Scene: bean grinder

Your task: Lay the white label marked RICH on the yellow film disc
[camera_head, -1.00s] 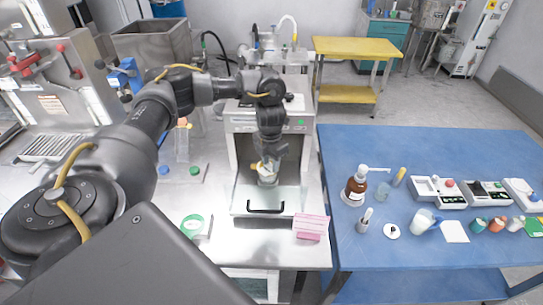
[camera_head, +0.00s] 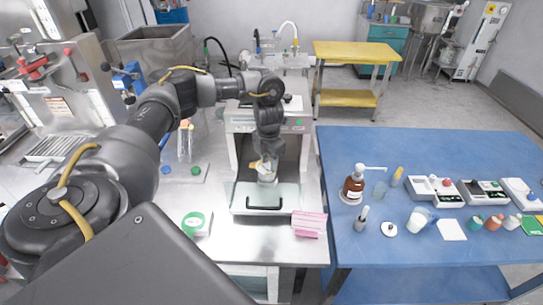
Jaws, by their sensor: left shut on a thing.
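My left gripper (camera_head: 266,160) points down inside the open-fronted white cabinet on the steel bench. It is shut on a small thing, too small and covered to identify. A pale yellowish piece (camera_head: 259,165), perhaps the yellow film disc, shows at its fingertips. A clear glass jar (camera_head: 267,178) stands right below the fingertips; I cannot tell whether they touch it. I cannot make out a label marked RICH, and no lettering is readable. My right gripper is not in view.
The cabinet's clear front panel (camera_head: 264,198) with a black handle lies in front of the jar. A green tape roll (camera_head: 193,223) and pink pads (camera_head: 309,224) lie nearby. The blue table (camera_head: 350,140) holds a brown bottle (camera_head: 354,187), cups and a white sheet (camera_head: 452,229).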

